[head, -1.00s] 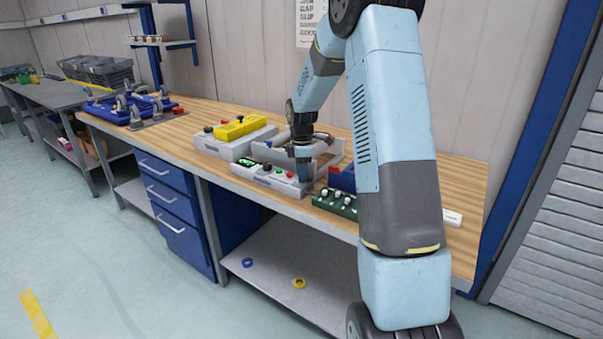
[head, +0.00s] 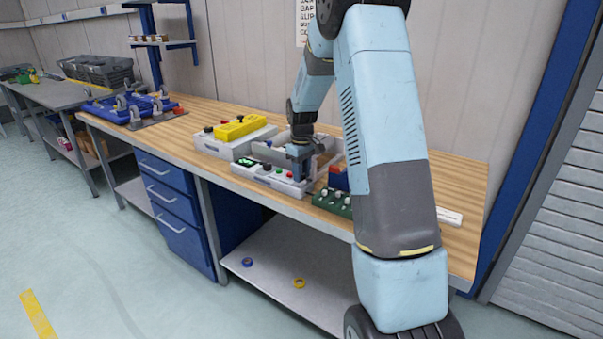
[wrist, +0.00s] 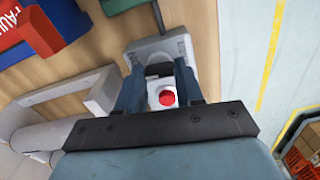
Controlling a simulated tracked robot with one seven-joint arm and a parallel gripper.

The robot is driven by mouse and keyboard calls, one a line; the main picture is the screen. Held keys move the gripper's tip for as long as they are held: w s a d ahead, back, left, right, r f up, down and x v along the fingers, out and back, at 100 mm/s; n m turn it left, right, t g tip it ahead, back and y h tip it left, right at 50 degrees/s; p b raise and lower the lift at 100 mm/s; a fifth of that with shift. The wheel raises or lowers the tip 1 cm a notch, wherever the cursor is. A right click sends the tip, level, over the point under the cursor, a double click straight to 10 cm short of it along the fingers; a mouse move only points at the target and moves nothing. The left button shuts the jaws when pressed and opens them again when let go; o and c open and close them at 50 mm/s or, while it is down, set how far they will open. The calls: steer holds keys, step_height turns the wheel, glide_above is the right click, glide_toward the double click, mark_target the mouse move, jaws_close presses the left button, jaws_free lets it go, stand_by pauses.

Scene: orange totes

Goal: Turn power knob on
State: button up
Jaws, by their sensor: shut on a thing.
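The white control box (head: 262,176) lies near the bench's front edge, with a green display (head: 247,162) and several coloured buttons on top. My gripper (head: 301,172) points down at the box's right end. In the wrist view my gripper (wrist: 160,82) has its two blue fingers on either side of the box end, shut on a small part that I take for the power knob. The knob is mostly hidden by the fingers, and its setting cannot be read. A red button (wrist: 167,98) shows between the fingers.
A grey open tray (head: 327,161) stands just behind the box. A green block with white knobs (head: 331,201) is close on the right. A white box with a yellow top (head: 238,129) is at the left. The bench front edge is near.

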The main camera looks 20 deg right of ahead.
steer(key=m, duration=0.3)
steer(key=shift+m, duration=2.2)
steer(key=o, duration=1)
steer(key=shift+o, duration=0.2)
step_height(320, 180, up, 14)
steer(key=shift+f, duration=0.15)
